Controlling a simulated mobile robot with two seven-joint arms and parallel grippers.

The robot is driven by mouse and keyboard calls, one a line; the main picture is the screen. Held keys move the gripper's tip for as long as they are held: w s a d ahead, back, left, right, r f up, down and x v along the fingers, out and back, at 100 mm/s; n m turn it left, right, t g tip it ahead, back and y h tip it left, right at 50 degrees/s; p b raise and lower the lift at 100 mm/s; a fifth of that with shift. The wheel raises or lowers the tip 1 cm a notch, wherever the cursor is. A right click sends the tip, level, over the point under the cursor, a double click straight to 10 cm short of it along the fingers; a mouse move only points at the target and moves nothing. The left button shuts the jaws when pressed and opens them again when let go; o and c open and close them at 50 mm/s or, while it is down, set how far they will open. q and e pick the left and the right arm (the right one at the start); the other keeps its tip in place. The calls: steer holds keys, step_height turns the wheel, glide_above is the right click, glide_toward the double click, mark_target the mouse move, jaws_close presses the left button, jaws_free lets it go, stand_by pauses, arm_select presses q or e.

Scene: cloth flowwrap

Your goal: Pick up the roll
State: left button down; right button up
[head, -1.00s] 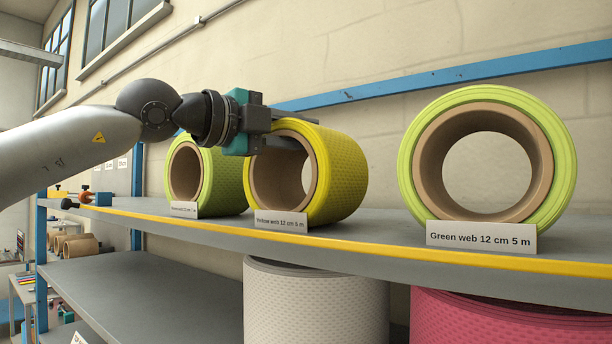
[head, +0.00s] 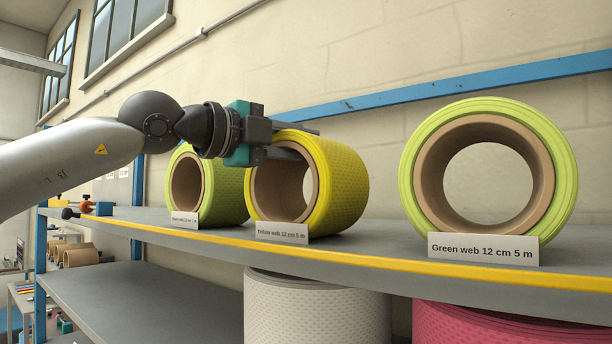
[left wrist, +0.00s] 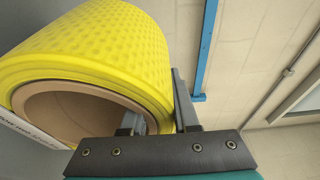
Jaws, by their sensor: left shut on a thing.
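The yellow roll (head: 342,176) stands on its side on the upper shelf, with its brown core facing the shelf front and a label before it. It also shows in the left wrist view (left wrist: 110,45). My left gripper (head: 300,141) is shut on the top wall of this roll. One finger is inside the core and the other lies over the outer face, as the left wrist view (left wrist: 155,110) shows. The roll's underside is at the shelf, partly behind the label; I cannot tell whether it is lifted. My right gripper is not in view.
A green roll (head: 231,187) stands close on the left of the yellow roll. A larger green roll (head: 562,165) stands at the right behind its label (head: 483,249). White (head: 318,310) and pink (head: 500,323) rolls stand below. The shelf (head: 375,232) is clear between yellow and right green rolls.

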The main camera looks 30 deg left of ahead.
arm_select(q)
steer(key=shift+r, duration=0.2)
step_height(320, 180, up, 20)
steer(key=p, duration=0.4)
steer(key=shift+f, duration=0.15)
steer(key=c, duration=1.2)
jaws_free()
jaws_close()
